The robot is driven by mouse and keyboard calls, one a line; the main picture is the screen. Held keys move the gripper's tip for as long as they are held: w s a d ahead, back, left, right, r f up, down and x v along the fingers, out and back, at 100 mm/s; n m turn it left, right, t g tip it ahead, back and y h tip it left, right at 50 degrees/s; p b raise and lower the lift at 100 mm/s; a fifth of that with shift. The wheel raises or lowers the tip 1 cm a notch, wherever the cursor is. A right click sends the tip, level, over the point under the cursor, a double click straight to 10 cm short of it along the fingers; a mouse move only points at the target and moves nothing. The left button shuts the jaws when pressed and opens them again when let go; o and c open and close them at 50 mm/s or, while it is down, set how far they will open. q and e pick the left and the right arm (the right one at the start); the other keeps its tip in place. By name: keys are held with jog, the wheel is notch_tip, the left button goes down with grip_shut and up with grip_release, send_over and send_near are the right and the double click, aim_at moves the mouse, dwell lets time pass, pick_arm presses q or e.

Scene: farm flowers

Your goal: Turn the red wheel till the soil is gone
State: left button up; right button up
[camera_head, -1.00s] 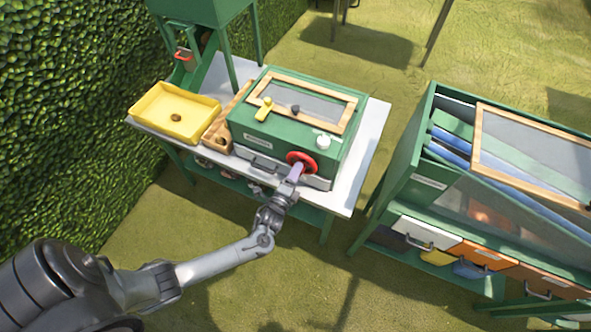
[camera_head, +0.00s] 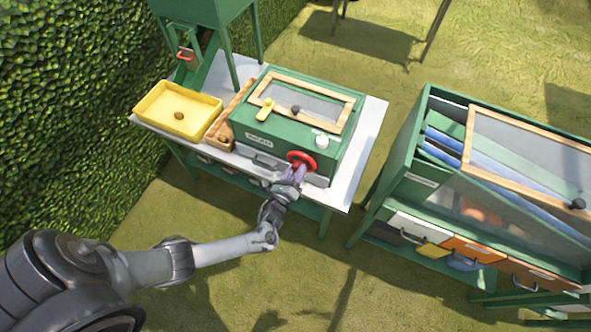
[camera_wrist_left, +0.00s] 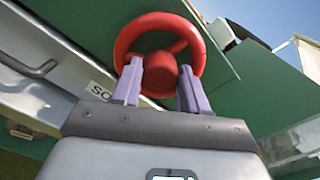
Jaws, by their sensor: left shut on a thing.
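The red wheel (camera_head: 301,161) is on the front of a green box (camera_head: 285,140) with a wood-framed mesh lid. My left gripper (camera_head: 299,172) is at the wheel, its purple fingers pointing at it. In the left wrist view the wheel (camera_wrist_left: 160,45) is a ring with spokes and a hub, and the fingers of my left gripper (camera_wrist_left: 160,85) stand on either side of the hub, shut on it. No soil can be made out clearly; the inside of the box is mostly hidden by the mesh. My right gripper is not in view.
A yellow tray (camera_head: 178,108) with a small brown lump stands left of the box. A wooden holder (camera_head: 222,128) lies between them. A white knob (camera_head: 322,141) sits above the wheel. A green sorting bench (camera_head: 421,180) with drawers stands to the right, with grass between.

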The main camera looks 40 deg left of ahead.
pick_arm(q)
jog(key=shift+m, duration=0.5)
jog(key=o, duration=1.1)
jog(key=shift+c, duration=0.2)
jog(key=p+v, duration=0.1)
jog(key=v, duration=0.9)
jog(key=shift+s, duration=0.35)
jog(key=shift+d, duration=0.1)
